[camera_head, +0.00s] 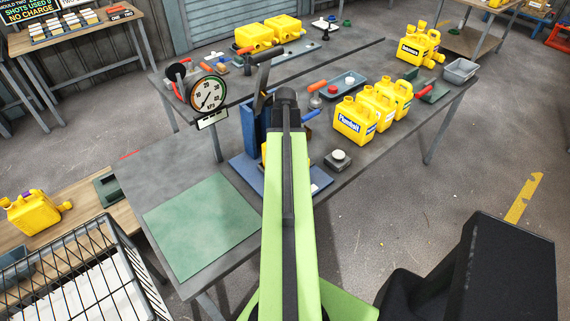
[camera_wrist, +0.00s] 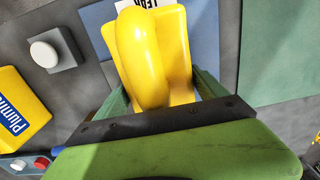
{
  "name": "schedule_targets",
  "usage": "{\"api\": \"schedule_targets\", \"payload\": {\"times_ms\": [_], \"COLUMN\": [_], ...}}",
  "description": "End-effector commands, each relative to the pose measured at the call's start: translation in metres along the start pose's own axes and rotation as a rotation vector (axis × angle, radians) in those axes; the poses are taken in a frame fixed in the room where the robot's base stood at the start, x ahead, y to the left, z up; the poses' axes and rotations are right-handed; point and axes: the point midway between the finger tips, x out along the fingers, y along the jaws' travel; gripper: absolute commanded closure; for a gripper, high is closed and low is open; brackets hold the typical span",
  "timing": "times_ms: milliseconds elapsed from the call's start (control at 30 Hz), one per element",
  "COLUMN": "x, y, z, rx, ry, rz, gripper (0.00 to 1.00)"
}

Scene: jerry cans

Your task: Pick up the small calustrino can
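A yellow can (camera_wrist: 158,55) lies between the two green fingers of my gripper (camera_wrist: 160,88) in the wrist view. Its rounded handle faces the camera. No name shows on it, so I cannot tell if it is the small calustrino can. The fingers are close along both sides; I cannot tell whether they press on it. A blue plate (camera_wrist: 205,20) with a partly cut-off white label is beyond it. In the head view my arm hides the gripper and nearly all of this can on the blue stand (camera_head: 247,172).
A yellow can with a name starting "Plumb" (camera_head: 353,120) stands right of the arm, with more yellow cans (camera_head: 398,92) behind it. A white-topped button box (camera_head: 338,160) is nearby. A dial gauge (camera_head: 208,95) stands left. The green mat (camera_head: 200,225) is bare.

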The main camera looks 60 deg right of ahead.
Motion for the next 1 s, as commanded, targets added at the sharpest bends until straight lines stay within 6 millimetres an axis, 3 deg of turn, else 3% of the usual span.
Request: {"api": "schedule_targets", "payload": {"times_ms": [33,300,633,933,1000], "x": [0.0,0.0,-0.007,-0.053,-0.059], "y": [0.0,0.0,-0.001,0.0,0.002], "z": [0.0,0.0,-0.001,0.0,0.02], "rx": [0.0,-0.001,-0.002,-0.002,0.001], "ry": [0.0,0.0,0.0,0.0,0.0], "rz": [0.0,0.0,0.0,0.0,0.0], "gripper": [0.3,0.63,0.63,0.63,0.63]}}
